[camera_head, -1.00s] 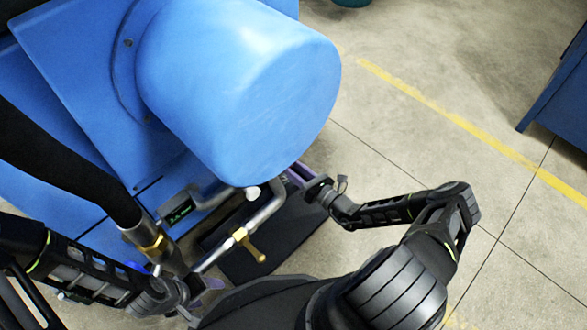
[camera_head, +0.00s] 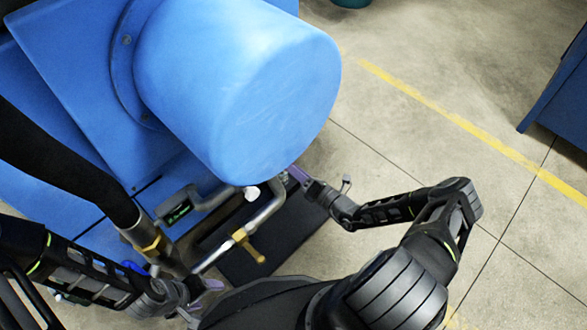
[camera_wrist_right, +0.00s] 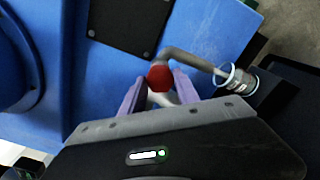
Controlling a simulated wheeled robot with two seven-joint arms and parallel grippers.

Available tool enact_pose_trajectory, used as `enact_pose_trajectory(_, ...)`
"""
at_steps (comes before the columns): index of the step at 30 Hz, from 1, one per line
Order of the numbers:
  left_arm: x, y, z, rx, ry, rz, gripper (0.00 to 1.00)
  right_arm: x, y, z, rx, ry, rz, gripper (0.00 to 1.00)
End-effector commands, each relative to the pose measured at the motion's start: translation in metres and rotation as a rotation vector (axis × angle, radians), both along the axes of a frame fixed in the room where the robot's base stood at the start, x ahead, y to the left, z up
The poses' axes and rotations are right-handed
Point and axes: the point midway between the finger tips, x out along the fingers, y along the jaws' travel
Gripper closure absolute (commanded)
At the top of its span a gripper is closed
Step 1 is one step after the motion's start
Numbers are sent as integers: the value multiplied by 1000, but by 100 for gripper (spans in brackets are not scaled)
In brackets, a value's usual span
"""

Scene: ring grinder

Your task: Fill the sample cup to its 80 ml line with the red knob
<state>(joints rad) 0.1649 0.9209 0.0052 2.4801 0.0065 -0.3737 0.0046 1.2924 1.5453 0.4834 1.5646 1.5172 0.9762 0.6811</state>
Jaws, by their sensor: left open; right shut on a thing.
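The red knob (camera_wrist_right: 160,76) sits between the purple fingers of my right gripper (camera_wrist_right: 158,88) in the right wrist view, and the gripper is shut on it. A bent metal pipe (camera_wrist_right: 195,58) leads right from behind the knob to the clear sample cup (camera_wrist_right: 238,80). The cup's fill level and 80 ml line are too small to read. In the head view my right gripper (camera_head: 297,174) is at the blue machine's lower edge, and the knob is hidden. My left gripper (camera_head: 203,288) is open at the lower left, partly hidden by my own body.
A brass-handled pipe (camera_head: 243,238) stands between my arms. A black hose (camera_head: 70,165) runs at left. The floor on the right is open.

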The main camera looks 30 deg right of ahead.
Motion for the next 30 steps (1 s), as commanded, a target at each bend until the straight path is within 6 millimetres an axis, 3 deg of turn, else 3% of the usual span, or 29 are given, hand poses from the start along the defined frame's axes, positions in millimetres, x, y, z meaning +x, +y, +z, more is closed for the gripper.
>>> enact_pose_trajectory(8, 0, 0, 0, 0, 0, 0, 37, 0, 0, 0, 0, 1, -1, 100)
enact_pose_trajectory(9, 0, 0, 0, 0, 0, 0, 37, 0, 0, 0, -1, 0, -1, 59)
enact_pose_trajectory(16, 0, 0, 0, 0, 0, 0, 37, 0, 0, 0, -1, 0, -1, 41)
enact_pose_trajectory(25, 0, 0, 1, 0, 1, 0, 37, -2, -1, 0, -1, 0, -1, 41)
enact_pose_trajectory(30, -1, 0, 7, -1, 3, -1, 37, -16, -7, 1, -2, 1, -1, 41)
